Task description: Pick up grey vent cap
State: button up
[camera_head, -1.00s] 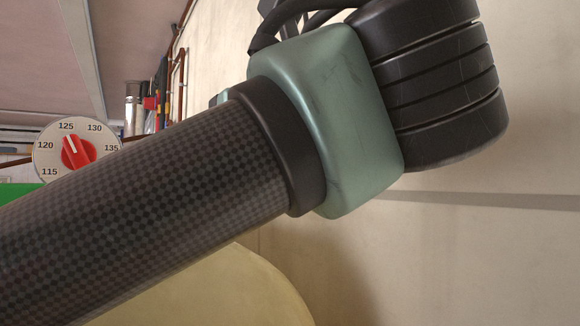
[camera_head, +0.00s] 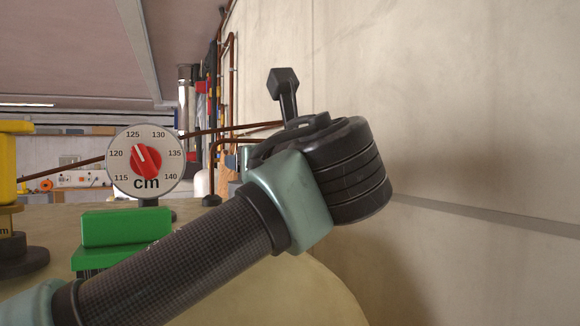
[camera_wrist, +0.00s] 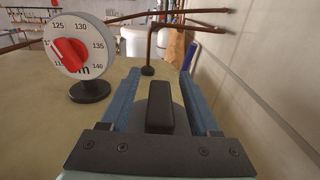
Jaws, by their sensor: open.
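My gripper (camera_wrist: 160,78) is open in the wrist view, its two blue fingers spread apart. Between the fingers stands a dark grey block with a rounded top, on a wider grey round base; it looks like the grey vent cap (camera_wrist: 160,105). The fingers flank it with a gap on each side, and the black palm hides its near lower part. I cannot tell whether the fingertips are level with it. In the head view my arm and wrist block the sight of the cap and of most of the gripper.
A dial gauge with a red knob (camera_head: 145,160) stands left of the gripper, also in the wrist view (camera_wrist: 72,52). A green block (camera_head: 125,227) and a yellow-topped object (camera_head: 10,165) stand further left. Copper pipes (camera_head: 232,90) run ahead. A pale wall (camera_head: 450,120) bounds the right.

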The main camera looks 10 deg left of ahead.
grip_shut()
dwell(0.4)
